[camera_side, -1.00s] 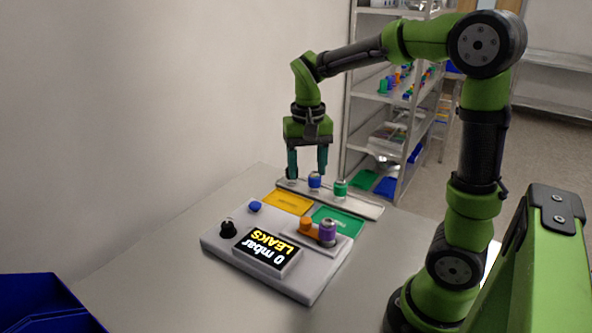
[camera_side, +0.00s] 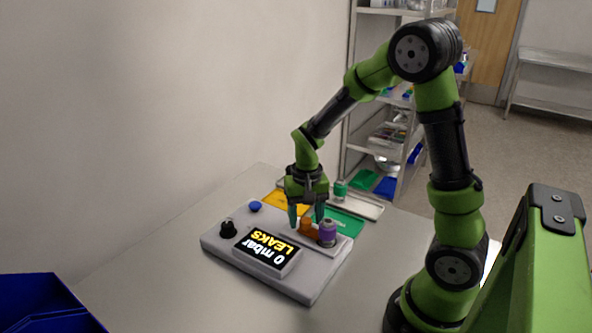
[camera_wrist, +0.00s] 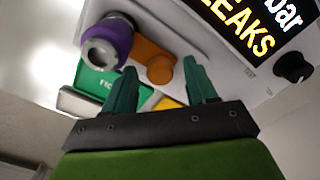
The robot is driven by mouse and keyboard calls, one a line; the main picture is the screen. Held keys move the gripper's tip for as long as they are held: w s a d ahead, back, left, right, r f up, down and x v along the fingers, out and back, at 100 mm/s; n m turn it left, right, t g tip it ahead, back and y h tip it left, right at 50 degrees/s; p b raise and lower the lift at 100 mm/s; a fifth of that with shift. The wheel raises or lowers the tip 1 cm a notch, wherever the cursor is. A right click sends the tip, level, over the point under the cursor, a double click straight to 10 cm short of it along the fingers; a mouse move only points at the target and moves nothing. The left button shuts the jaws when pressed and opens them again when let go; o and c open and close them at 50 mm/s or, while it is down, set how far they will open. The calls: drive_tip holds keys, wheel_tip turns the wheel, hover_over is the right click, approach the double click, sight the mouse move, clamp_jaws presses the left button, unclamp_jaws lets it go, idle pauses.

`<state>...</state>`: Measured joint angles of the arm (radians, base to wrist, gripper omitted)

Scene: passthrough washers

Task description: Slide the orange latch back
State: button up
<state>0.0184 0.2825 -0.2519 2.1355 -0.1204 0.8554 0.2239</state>
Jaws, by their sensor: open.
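The orange latch (camera_side: 307,225) sits on the grey test device (camera_side: 225,253), just left of a purple cylinder (camera_side: 327,233). In the wrist view the orange latch (camera_wrist: 158,68) shows as a flat orange bar with a round knob at one end. My gripper (camera_side: 306,222) is open and low over the device. Its teal fingers stand either side of the latch knob in the side view. In the wrist view my gripper's fingertips (camera_wrist: 160,72) flank the knob with gaps on both sides. I cannot tell how far the fingertips are above the device surface.
The display (camera_side: 267,250) reads "0 mbar LEAKS". A black knob (camera_side: 228,229) and a blue button (camera_side: 255,206) are on the device's left. Yellow (camera_side: 287,201) and green (camera_side: 345,226) mats lie behind. The table front is clear.

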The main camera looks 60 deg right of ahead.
clamp_jaws()
drive_tip(key=shift+w, duration=1.55)
unclamp_jaws()
drive_tip(key=shift+s, duration=0.1)
wheel_tip(320, 180, up, 17)
